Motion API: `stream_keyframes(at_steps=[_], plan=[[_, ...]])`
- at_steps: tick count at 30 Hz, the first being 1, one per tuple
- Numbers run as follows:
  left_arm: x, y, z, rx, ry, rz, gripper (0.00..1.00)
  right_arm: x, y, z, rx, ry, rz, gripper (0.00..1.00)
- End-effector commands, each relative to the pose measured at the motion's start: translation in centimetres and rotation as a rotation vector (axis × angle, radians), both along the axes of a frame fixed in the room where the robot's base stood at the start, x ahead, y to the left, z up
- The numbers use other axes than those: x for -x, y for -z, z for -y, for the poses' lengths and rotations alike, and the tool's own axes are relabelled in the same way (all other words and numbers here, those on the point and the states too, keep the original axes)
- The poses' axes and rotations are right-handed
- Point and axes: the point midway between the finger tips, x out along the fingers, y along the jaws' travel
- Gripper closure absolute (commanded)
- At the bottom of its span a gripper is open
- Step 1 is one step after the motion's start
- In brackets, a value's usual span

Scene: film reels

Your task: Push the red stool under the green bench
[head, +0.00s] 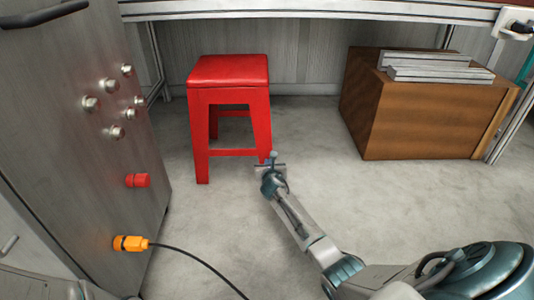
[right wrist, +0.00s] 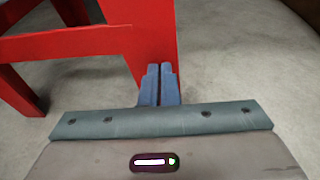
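The red stool (head: 228,71) stands upright on the floor, left of centre in the head view. Its rear part is at or just under the front edge of the bench (head: 320,11), whose visible edge looks pale grey rather than green. My right gripper (head: 273,157) is low by the stool's front right leg. In the right wrist view its two blue-grey fingers (right wrist: 160,85) are together with nothing between them, and the red leg (right wrist: 148,40) is right beyond the tips. I cannot tell whether they touch. My left gripper is not in view.
A grey metal cabinet (head: 80,125) with knobs, a red button and an orange plug (head: 130,243) stands at left; its black cable (head: 200,262) trails across the floor. A brown box (head: 420,120) bearing metal bars (head: 440,74) stands right of the stool. Floor between them is clear.

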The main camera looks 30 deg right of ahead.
Motion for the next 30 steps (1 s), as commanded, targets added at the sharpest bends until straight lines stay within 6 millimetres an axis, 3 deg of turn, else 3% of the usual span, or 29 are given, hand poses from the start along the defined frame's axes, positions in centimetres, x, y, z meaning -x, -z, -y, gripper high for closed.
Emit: stream_keyframes(at_steps=[23, 30], plan=[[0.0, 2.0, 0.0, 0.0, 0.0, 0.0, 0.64, -4.9, 0.2, 2.6, -0.001, 0.0, 0.0, 1.0], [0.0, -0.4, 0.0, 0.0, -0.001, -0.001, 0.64, -3.5, -0.8, 1.8, 0.0, -0.002, -0.003, 1.0]])
